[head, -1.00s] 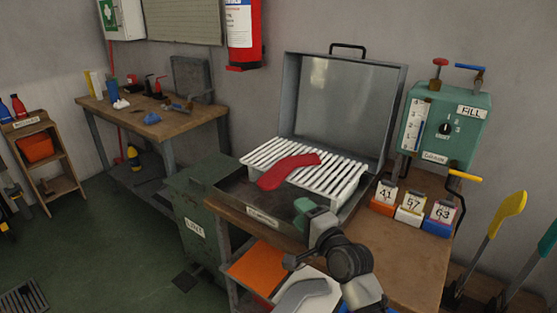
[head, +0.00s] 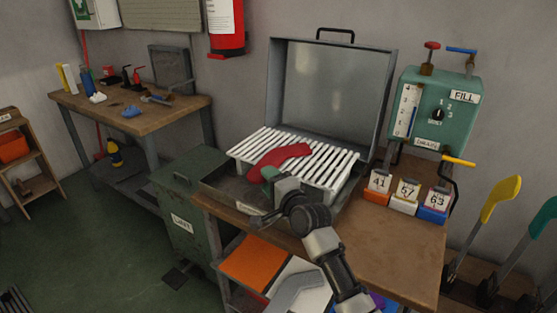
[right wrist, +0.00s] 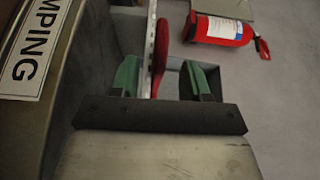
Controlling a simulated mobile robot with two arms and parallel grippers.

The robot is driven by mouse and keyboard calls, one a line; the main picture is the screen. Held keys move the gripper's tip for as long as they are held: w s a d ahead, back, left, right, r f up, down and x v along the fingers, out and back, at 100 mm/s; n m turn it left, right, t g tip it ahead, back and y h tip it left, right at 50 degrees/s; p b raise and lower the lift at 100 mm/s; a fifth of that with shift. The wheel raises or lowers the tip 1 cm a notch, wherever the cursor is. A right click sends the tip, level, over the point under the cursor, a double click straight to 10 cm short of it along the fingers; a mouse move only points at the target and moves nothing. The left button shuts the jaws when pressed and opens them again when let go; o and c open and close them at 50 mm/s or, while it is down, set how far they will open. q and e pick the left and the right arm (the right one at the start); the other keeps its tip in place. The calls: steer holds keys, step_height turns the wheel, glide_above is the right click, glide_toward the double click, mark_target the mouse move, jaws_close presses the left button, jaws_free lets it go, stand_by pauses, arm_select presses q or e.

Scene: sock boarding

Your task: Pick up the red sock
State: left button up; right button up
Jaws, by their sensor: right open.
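The red sock (head: 284,157) lies on a white slatted rack (head: 325,170) inside an open metal box with its lid up. It also shows in the right wrist view (right wrist: 160,58), edge-on beyond the fingers. My right gripper (head: 266,175) is open at the near end of the sock, and its green fingers (right wrist: 157,80) stand apart with the sock between and ahead of them in the wrist view. I cannot tell whether the fingers touch it. My left gripper is not in view.
The box's raised lid (head: 330,95) stands behind the rack. Numbered blocks (head: 405,195) and a green fill tank (head: 435,110) are to the right. A green locker (head: 185,205) stands left of the bench. The front right of the bench (head: 390,250) is clear.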

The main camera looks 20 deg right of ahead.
mark_target(255, 166)
steer(key=x, duration=0.3)
steer(key=shift+w+f, duration=0.1)
steer(key=shift+w, duration=0.15)
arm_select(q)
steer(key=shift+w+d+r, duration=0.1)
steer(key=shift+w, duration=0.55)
arm_select(e)
jaws_close()
